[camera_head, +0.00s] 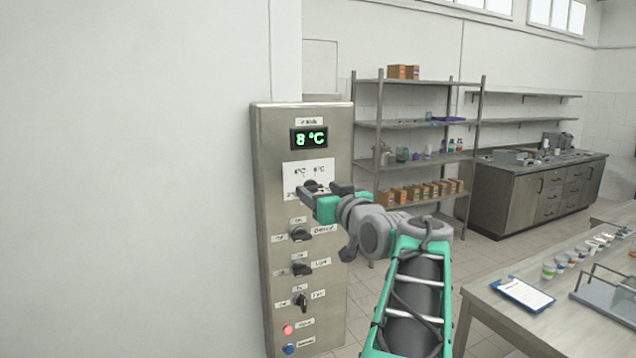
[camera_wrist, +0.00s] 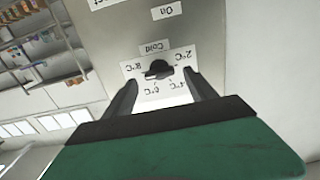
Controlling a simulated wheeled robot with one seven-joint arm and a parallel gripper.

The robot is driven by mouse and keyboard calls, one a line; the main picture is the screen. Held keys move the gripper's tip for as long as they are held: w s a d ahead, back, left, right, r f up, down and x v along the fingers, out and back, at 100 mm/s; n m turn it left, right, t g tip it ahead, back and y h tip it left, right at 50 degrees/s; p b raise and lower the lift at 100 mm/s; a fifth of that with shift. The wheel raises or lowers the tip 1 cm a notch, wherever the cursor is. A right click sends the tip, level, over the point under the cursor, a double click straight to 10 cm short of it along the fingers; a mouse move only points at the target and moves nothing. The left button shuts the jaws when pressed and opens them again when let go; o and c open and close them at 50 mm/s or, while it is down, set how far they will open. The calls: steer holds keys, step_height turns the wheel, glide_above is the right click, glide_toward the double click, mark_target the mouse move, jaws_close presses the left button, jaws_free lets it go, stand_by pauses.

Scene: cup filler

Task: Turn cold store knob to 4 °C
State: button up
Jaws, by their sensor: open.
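The cold store knob (camera_wrist: 158,69) is dark and sits on a white dial plate (camera_wrist: 181,62) marked 2, 4, 6 and 8 °C, upside down in the wrist view. I cannot tell for sure which mark its pointer faces. The green display (camera_head: 310,139) above it reads 8 °C. My gripper (camera_wrist: 160,82) is open, with one finger on each side of the knob in the wrist view. I cannot tell whether the fingers touch it. In the head view my gripper (camera_head: 322,191) is at the dial plate (camera_head: 298,172) and hides much of it.
The steel panel (camera_head: 263,220) carries more dark knobs (camera_head: 301,234) below, with a red button (camera_head: 288,330) and a blue button (camera_head: 289,350) near the bottom. A shelf rack (camera_head: 420,123) stands behind, and a table (camera_head: 487,313) with a clipboard (camera_head: 524,294) is at right.

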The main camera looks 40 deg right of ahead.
steer(key=shift+w+d, duration=0.15)
steer(key=shift+w, duration=0.45)
steer(key=shift+c, duration=0.5)
steer(key=c, duration=1.3)
steer(key=shift+f+b, duration=0.15)
steer(key=shift+b, duration=0.35)
